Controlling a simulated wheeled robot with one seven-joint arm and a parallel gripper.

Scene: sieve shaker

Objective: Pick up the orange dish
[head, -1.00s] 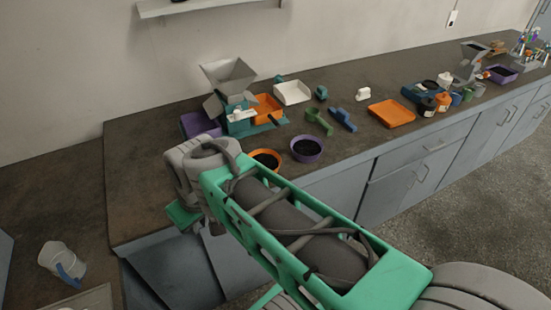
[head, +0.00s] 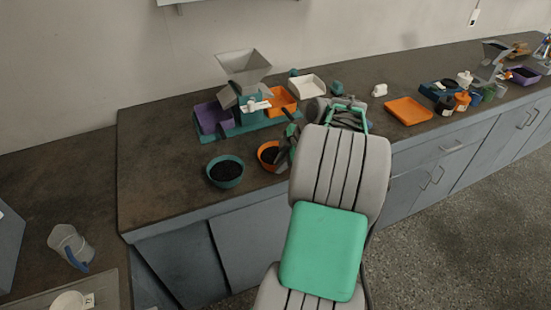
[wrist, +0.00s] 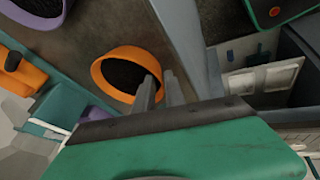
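The orange dish (head: 267,167) is a small round bowl with dark grains in it, standing near the counter's front edge. It also shows in the wrist view (wrist: 103,84), just left of the fingertips. My gripper (wrist: 160,80) has two grey fingers with a narrow gap between them and nothing seen held. In the wrist view the nearer finger overlaps the dish's lower right rim; I cannot tell whether they touch. In the head view my arm hides most of the gripper, which is at the dish's right side.
A teal bowl of dark grains (head: 225,174) stands left of the dish. The sieve shaker (head: 248,102) is behind, with a purple tray (head: 212,118) beside it. A purple dish (wrist: 36,18) shows in the wrist view. An orange tray (head: 408,110) lies farther right.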

